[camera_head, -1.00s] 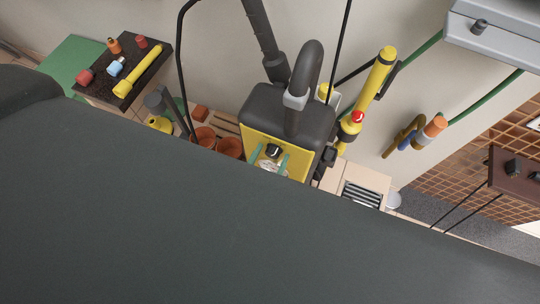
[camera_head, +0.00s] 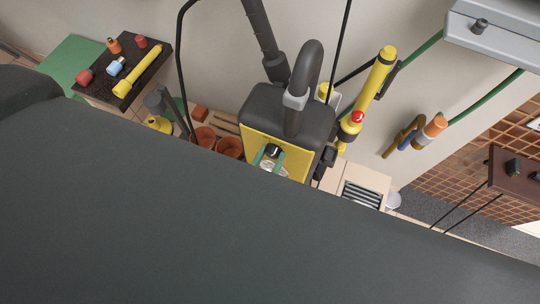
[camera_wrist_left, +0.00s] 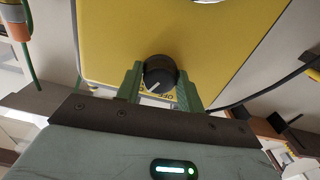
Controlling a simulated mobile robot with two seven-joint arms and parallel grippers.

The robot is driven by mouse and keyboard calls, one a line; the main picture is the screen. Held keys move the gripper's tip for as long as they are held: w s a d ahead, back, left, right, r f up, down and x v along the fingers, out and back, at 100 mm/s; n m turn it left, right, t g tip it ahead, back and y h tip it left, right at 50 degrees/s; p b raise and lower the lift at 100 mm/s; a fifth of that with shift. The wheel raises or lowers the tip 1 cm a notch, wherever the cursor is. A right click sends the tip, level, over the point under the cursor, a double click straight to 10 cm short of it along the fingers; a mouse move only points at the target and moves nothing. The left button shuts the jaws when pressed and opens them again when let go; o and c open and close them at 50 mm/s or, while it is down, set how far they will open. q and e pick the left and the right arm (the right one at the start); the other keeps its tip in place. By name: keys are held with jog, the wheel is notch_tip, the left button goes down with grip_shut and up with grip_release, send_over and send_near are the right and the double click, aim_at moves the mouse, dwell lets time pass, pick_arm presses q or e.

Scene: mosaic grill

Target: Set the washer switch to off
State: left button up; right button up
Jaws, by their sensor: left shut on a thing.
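The yellow and black washer (camera_head: 290,112) stands against the wall in the head view. Its switch, a round black knob (camera_head: 273,149), is on the yellow front panel. My left gripper (camera_head: 268,158) has its green fingers on both sides of the knob. In the left wrist view the knob (camera_wrist_left: 159,74) sits between the two fingers of the left gripper (camera_wrist_left: 160,84), which is shut on it. The knob's white pointer line aims to the lower left. A label that reads OFF shows just below the knob, partly hidden. My right gripper is not in view.
A yellow spray lance (camera_head: 376,76) hangs right of the washer. Terracotta pots (camera_head: 229,147) stand to its left. A dark shelf (camera_head: 127,70) with hose fittings is at the upper left. A grey box (camera_head: 490,35) is at the upper right.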

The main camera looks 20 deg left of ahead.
pick_arm(q)
jog(key=n+b, duration=0.1)
jog(key=n, duration=0.4)
jog(key=shift+d+n, duration=0.1)
jog(key=shift+n, duration=0.3)
jog(key=n+b, duration=0.1)
jog(key=n, duration=0.4)
dwell(0.4)
jog(key=o, duration=1)
jog(key=shift+s, duration=0.1)
